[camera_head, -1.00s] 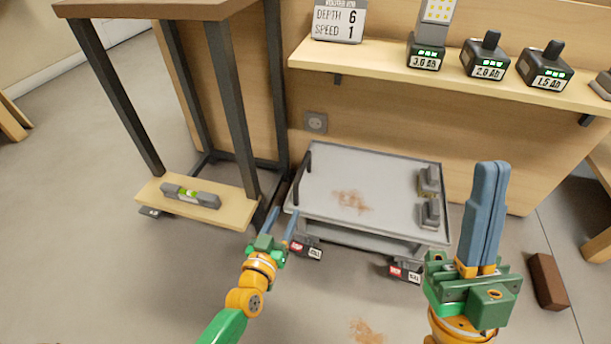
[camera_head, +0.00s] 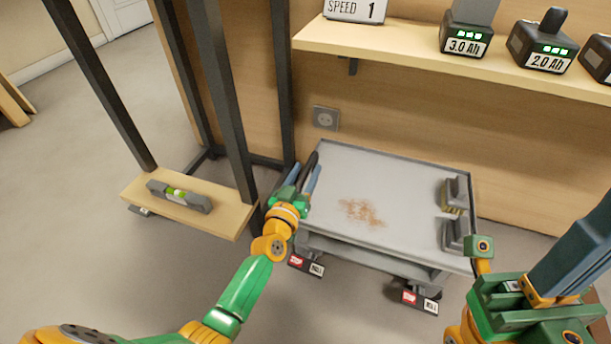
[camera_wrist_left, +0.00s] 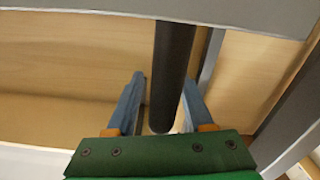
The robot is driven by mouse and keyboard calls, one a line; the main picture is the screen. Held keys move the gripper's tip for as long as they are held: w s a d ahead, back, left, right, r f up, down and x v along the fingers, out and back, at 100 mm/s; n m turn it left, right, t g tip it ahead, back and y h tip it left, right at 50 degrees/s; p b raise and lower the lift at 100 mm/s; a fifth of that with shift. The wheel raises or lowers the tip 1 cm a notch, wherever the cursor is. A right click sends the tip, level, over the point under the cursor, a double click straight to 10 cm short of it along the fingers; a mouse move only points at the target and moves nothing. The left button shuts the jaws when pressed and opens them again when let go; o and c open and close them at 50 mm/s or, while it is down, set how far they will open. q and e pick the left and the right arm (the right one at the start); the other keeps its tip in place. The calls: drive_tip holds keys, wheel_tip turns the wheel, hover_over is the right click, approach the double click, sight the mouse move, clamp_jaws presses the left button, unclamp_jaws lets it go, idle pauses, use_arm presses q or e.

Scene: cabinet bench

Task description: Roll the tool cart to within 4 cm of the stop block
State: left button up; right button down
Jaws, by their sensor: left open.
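The tool cart (camera_head: 365,160) is a low grey trolley with a rust-coloured stain on its top, standing against the wooden wall. Its dark upright handle bar is at its left end and fills the middle of the left wrist view (camera_wrist_left: 174,60). My left gripper (camera_head: 306,172) is open at that end. In the left wrist view its blue fingers (camera_wrist_left: 164,82) stand on either side of the bar, with a gap visible at least on the left. My right gripper (camera_head: 578,250) is at the right edge, blue fingers together, empty. The stop block is not clearly visible, my right arm covering that side.
A dark-legged stand with a low wooden shelf (camera_head: 225,213) holding a spirit level (camera_head: 180,196) is close to the left. A wall shelf (camera_head: 400,55) with batteries hangs above. Floor in front is partly clear.

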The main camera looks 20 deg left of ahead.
use_arm(q)
clamp_jaws()
idle(1.4)
